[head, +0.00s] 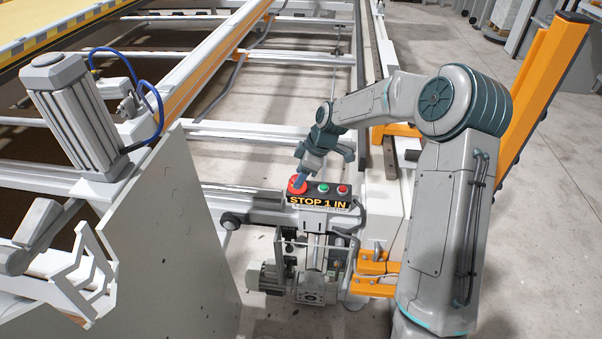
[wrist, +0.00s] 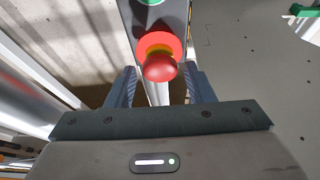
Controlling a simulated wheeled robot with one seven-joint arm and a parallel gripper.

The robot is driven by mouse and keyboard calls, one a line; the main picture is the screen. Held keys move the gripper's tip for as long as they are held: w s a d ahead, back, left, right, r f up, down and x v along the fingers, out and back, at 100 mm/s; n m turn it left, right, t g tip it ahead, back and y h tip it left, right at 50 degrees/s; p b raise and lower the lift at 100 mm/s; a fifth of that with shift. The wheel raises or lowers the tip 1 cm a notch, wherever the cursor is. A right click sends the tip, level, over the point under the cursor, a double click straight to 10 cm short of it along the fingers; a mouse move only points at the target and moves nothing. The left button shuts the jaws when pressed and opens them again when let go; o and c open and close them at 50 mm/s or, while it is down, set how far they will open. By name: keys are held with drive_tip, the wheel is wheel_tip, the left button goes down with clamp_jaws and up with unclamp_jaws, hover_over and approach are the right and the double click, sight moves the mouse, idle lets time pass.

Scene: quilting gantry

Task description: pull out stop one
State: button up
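Stop one is a red mushroom button (head: 297,186) at the left end of a dark control box labelled "STOP 1 IN" (head: 318,201). In the wrist view the red button (wrist: 160,68) stands out from a red and yellow base, just beyond and between the fingertips. My gripper (wrist: 160,85) is open, with one finger on each side of the button and a gap visible on both sides. In the head view my gripper (head: 301,178) comes down on the button from above and partly hides it.
A green button (head: 323,188) and a smaller red button (head: 342,190) sit on the same box, right of stop one. A motor unit (head: 300,283) hangs below. A grey panel (head: 180,240) stands to the left, and an orange post (head: 545,85) is at the right.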

drive_tip(key=c, duration=0.8)
drive_tip(key=shift+r+p, duration=0.35)
drive_tip(key=shift+r, duration=0.6)
drive_tip(key=o, duration=1.1)
drive_tip(key=v, duration=1.4)
drive_tip(key=shift+a+f, duration=0.1)
drive_tip(key=shift+a, duration=0.05)
